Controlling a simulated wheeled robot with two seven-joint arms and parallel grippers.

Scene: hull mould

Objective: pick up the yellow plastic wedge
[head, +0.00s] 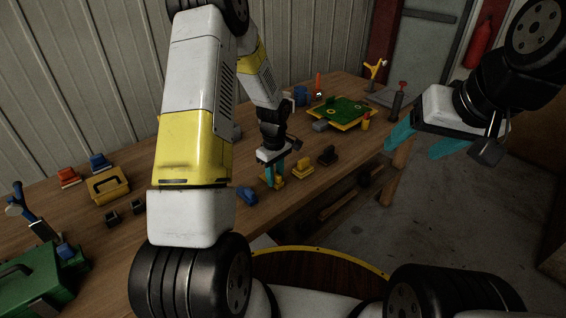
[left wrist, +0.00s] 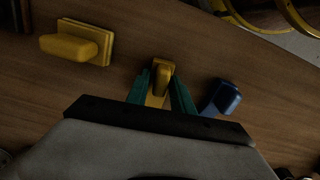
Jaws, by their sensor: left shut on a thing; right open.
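The yellow plastic wedge (left wrist: 160,80) is between the teal fingers of my left gripper (left wrist: 162,92) in the left wrist view. My left gripper (head: 274,176) is shut on it, low at the wooden table's near edge in the head view. The wedge (head: 279,182) shows only in part there, behind the fingers. I cannot tell whether it is touching the table. My right gripper (head: 418,142) has teal fingers, is open and empty, and hangs over the floor right of the table.
A yellow block (left wrist: 75,42) on a base and a blue piece (left wrist: 222,97) lie on either side of the held wedge. A green toolbox (head: 30,285) stands at the left.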

